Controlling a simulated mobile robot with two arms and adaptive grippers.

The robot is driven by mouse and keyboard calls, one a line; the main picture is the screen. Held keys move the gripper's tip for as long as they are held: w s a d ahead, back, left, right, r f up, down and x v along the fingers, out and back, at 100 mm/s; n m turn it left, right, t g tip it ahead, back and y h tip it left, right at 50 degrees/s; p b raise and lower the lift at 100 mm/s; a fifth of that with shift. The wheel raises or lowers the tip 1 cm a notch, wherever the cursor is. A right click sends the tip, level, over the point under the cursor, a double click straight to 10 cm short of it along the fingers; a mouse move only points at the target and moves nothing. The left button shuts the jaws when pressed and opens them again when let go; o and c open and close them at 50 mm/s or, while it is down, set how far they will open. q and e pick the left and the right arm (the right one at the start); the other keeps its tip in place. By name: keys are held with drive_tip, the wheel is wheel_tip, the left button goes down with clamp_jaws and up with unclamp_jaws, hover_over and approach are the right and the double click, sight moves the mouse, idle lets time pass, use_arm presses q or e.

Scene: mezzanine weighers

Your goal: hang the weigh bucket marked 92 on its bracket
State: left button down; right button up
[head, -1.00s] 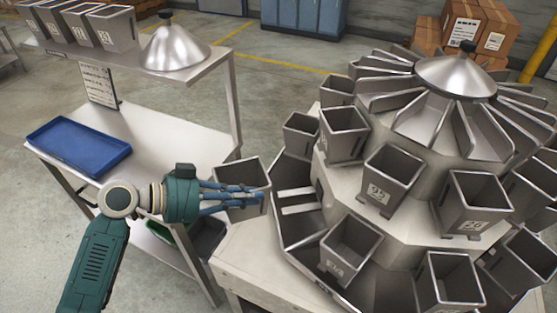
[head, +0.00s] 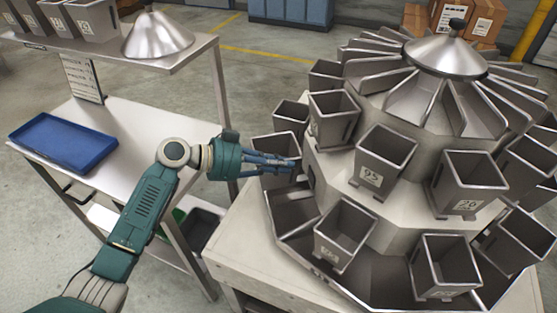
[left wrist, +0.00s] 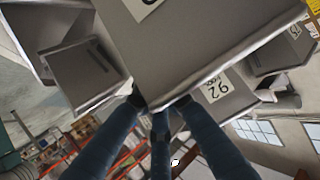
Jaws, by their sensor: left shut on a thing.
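My left gripper (head: 275,162) is shut on the rim of a grey metal weigh bucket (head: 268,181), held upright at the left side of the weigher (head: 400,226). In the left wrist view the fingers (left wrist: 158,105) meet the edge of a large grey bucket (left wrist: 190,40). Its label is cut off, so I cannot read its number. The bracket is mostly hidden behind the bucket and fingers; I cannot tell whether they touch. My right gripper is out of view.
Hung buckets stand close by: one behind (head: 291,117), one above right (head: 333,122), one at front right (head: 343,238). A steel table (head: 150,130) with a blue tray (head: 62,143) is at left. A shelf above it holds several buckets and a cone (head: 158,36).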

use_arm(q)
drive_tip(key=w+d+f+b, duration=0.1)
drive_tip(key=d+f+b, duration=0.1)
drive_tip(key=f, duration=0.3)
drive_tip(key=shift+w+d, duration=0.15)
drive_tip(key=shift+d, duration=0.7)
drive_tip(key=shift+f+b, duration=0.4)
drive_tip(key=shift+b, duration=0.25)
drive_tip(key=c, duration=1.7)
unclamp_jaws()
drive_tip(key=v, duration=1.2)
